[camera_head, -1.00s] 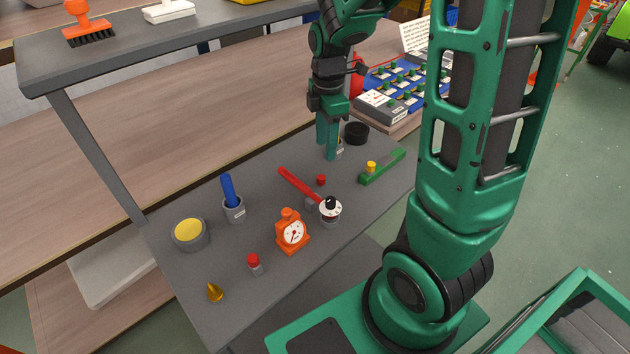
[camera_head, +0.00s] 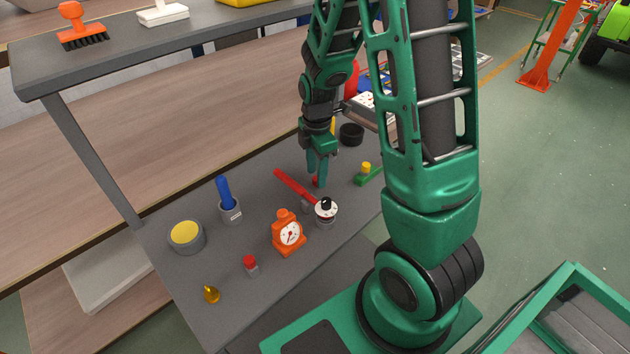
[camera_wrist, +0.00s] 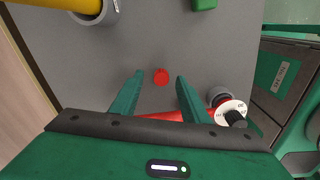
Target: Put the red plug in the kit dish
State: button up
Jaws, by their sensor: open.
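The small red plug (camera_head: 316,181) stands on the grey cart top beside the red-handled tool, partly hidden by my fingers in the head view. In the wrist view the red plug (camera_wrist: 161,77) shows between and just beyond my fingertips. My gripper (camera_head: 317,170) points down over it, open and empty; the gap between the plug and the fingers is hard to judge. No dish is clearly labelled: a grey round dish with a yellow inside (camera_head: 186,235) stands at the left, and a black round dish (camera_head: 351,134) stands at the back.
The red-handled tool (camera_head: 293,186) and a white-faced dial (camera_head: 325,209) are close to my gripper. An orange gauge (camera_head: 288,236), a blue-handled item in a grey cup (camera_head: 226,198), a red-capped item (camera_head: 250,265) and a gold cone (camera_head: 211,294) stand nearer. A green block (camera_head: 369,176) is right.

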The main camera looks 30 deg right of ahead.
jog(key=shift+f, duration=0.55)
grip_shut()
jog(key=shift+r, duration=0.1)
